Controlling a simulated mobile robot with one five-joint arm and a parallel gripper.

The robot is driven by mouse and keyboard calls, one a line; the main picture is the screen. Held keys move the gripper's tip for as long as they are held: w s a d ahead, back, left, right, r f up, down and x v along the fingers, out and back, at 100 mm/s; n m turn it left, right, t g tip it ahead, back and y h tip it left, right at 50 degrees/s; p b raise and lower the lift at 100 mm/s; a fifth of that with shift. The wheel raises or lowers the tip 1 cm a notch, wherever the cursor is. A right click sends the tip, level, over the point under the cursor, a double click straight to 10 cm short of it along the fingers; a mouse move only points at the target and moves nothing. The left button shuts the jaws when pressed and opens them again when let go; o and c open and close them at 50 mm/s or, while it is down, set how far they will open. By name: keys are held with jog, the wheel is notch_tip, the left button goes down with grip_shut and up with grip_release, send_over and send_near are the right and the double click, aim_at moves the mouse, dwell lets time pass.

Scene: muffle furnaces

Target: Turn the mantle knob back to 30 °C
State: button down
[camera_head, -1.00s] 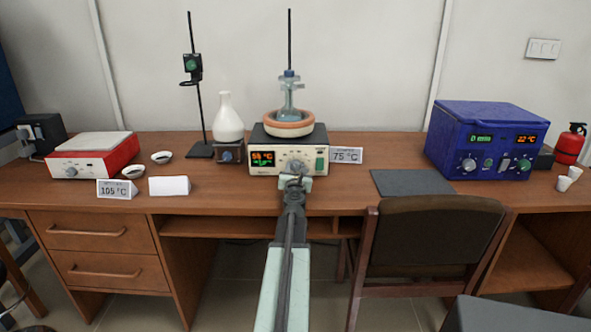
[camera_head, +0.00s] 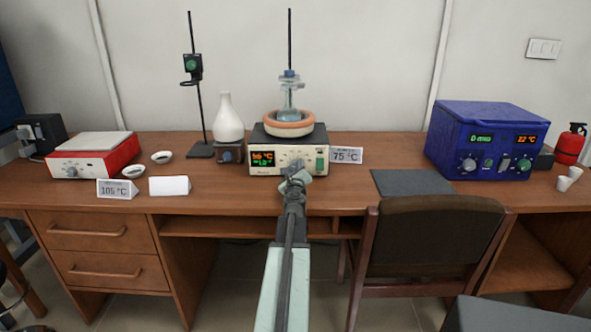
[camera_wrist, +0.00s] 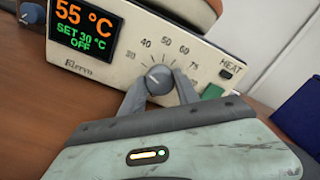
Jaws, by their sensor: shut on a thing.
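The mantle controller (camera_head: 263,170) is a cream box in the middle of the desk. In the wrist view its front panel (camera_wrist: 100,55) looks tilted, and the display (camera_wrist: 85,28) reads 55 °C, SET 30 °C, OFF. My gripper (camera_wrist: 157,88) is shut on the knob, one finger at each side. In the head view my gripper (camera_head: 296,174) is rolled over in front of the panel and hides the knob. The knob's exact pointer direction is hard to tell.
A flask (camera_head: 289,98) sits in the mantle (camera_head: 289,124) above the controller. A 75 °C card (camera_head: 346,156) stands at its right, a white vase-like flask (camera_head: 228,120) at its left. A chair (camera_head: 430,245) stands at the front right. A blue unit (camera_head: 485,140) is farther right.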

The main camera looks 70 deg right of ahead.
jog(key=shift+s+n, duration=0.1)
jog(key=shift+n, duration=0.3)
jog(key=c, duration=0.9)
grip_release()
jog(key=v, duration=0.8)
jog(key=shift+d, duration=0.1)
